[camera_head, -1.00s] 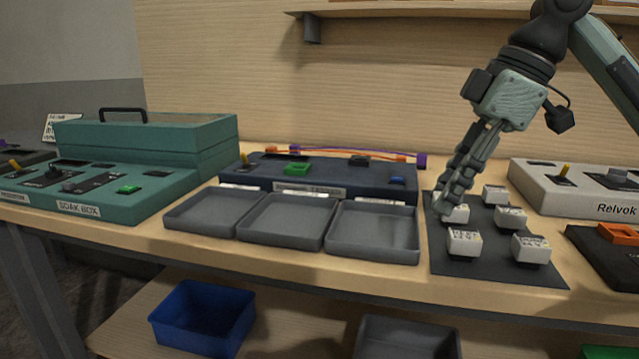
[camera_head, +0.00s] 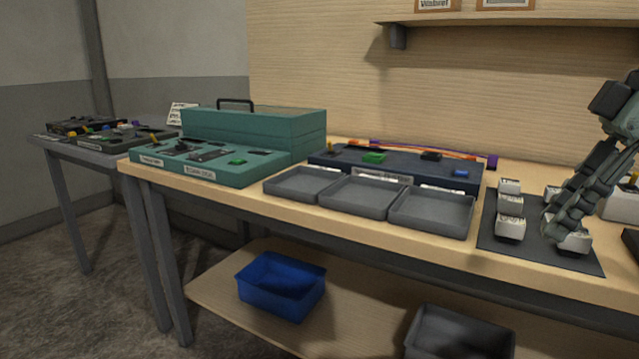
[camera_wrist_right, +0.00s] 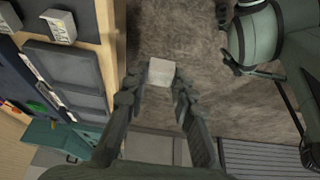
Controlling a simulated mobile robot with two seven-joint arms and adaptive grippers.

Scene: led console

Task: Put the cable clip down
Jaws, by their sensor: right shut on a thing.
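In the right wrist view a small pale block (camera_wrist_right: 161,71), which I take to be the cable clip, sits between the fingertips of my right gripper (camera_wrist_right: 158,84). The gripper is shut on it, and the floor shows behind it. In the head view my right gripper (camera_head: 556,232) reaches down over the front right of the dark mat (camera_head: 540,258). A white block (camera_head: 574,241) shows right beside its fingertips; I cannot tell if it is the held one. Other white blocks (camera_head: 510,228) stand on the mat. My left gripper is not in the head view.
Three grey trays (camera_head: 432,212) lie left of the mat, before a dark blue console (camera_head: 330,160). A teal console (camera_head: 215,170) stands further left. A blue bin (camera_head: 282,287) and a grey bin (camera_head: 460,335) are on the lower shelf. The table's front edge is close to the mat.

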